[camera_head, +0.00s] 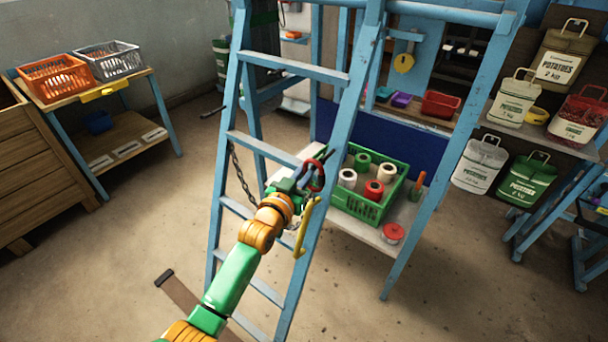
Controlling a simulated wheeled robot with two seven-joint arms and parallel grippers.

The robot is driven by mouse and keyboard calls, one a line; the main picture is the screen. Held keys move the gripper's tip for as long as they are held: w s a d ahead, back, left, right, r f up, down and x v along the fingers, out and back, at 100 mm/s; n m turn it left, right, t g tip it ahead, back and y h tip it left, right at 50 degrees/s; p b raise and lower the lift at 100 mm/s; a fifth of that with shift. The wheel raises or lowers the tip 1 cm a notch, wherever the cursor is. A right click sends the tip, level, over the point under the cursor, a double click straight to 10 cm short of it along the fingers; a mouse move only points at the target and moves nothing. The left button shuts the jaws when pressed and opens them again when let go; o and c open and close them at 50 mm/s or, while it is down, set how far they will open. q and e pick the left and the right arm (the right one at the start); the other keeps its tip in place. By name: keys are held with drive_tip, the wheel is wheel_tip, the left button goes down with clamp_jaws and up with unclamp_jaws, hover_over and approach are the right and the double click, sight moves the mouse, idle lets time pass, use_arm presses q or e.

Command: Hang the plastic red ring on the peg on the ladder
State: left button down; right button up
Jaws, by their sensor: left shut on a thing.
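The red ring (321,177) is in the jaws of my left gripper (304,179), which is shut on it. The ring is held upright in front of the right rail of the blue ladder (333,132). A small dark piece shows just above the ring at that rail; I cannot tell whether it is the peg or whether the ring touches it. My left arm reaches up from the bottom of the picture. My right gripper is not in view.
A yellow curved handle (303,229) and a chain (239,173) are close to my left gripper. Behind the ladder, a green crate (357,206) of spools stands on a low shelf. Potato sacks (479,164) hang at right.

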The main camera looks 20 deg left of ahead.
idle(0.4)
use_arm(q)
drive_tip(key=shift+w+d+b, duration=0.3)
drive_tip(key=shift+w+b, duration=0.3)
drive_tip(key=shift+w, duration=0.15)
drive_tip(key=shift+f, duration=0.15)
drive_tip(key=shift+w+f+b, duration=0.15)
drive_tip(key=shift+f+b, duration=0.15)
drive_tip(key=shift+b, duration=0.05)
idle(0.4)
drive_tip(key=c, duration=0.8)
unclamp_jaws()
